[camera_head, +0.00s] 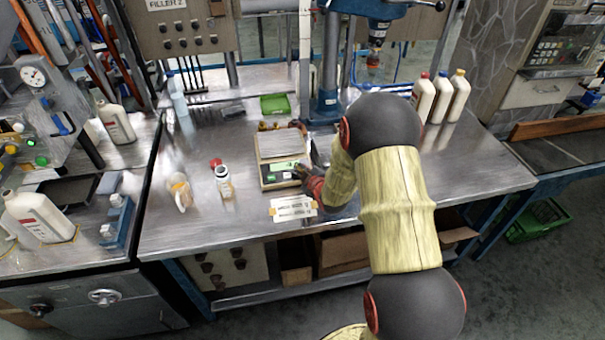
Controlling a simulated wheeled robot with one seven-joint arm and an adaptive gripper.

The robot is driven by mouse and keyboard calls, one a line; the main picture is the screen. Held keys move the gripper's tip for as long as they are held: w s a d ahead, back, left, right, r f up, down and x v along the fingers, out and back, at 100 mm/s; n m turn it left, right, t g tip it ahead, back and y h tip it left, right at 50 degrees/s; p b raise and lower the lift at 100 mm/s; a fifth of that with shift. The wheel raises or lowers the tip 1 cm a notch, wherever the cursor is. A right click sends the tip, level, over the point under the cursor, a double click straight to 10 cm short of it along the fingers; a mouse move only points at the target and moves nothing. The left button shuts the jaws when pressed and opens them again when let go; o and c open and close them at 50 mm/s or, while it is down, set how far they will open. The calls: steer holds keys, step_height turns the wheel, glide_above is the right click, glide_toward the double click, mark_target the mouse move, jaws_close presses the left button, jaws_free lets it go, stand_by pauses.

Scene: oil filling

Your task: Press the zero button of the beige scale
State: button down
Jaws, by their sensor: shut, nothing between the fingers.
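The beige scale (268,163) stands on the metal table, with a grey weighing plate on top and a lit green display (284,166) at its front. Small buttons sit on its front panel (277,178); they are too small to tell which is zero. My gripper (302,172) is shut and empty at the right front corner of the scale, close to the panel by the display. I cannot tell whether the fingertips touch it. My wrist and arm hide the table to the right of the scale.
A white open bottle (223,183), a red cap (215,163) and a clear jug (181,192) stand left of the scale. A label card (292,209) lies in front. A green tray (275,105) and a blue column (328,62) are behind. Capped bottles (441,98) stand at the back right.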

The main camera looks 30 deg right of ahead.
steer(key=shift+w+f+b, duration=0.1)
steer(key=shift+f+b, duration=0.3)
steer(key=shift+w+f+b, duration=0.15)
steer(key=shift+f+b, duration=0.2)
steer(key=shift+b, duration=0.1)
stand_by(0.7)
steer(key=shift+r, duration=0.1)
stand_by(0.4)
steer(key=shift+s+r+p, duration=0.3)
steer(key=shift+s+r, duration=0.05)
steer(key=shift+r, duration=0.3)
steer(key=r, duration=0.1)
steer(key=s+r+p, duration=0.1)
steer(key=r, duration=0.1)
steer(key=r+p, duration=0.1)
steer(key=shift+s+a+r, duration=0.25)
steer(key=shift+s+r, duration=0.05)
steer(key=shift+r, duration=0.05)
stand_by(0.7)
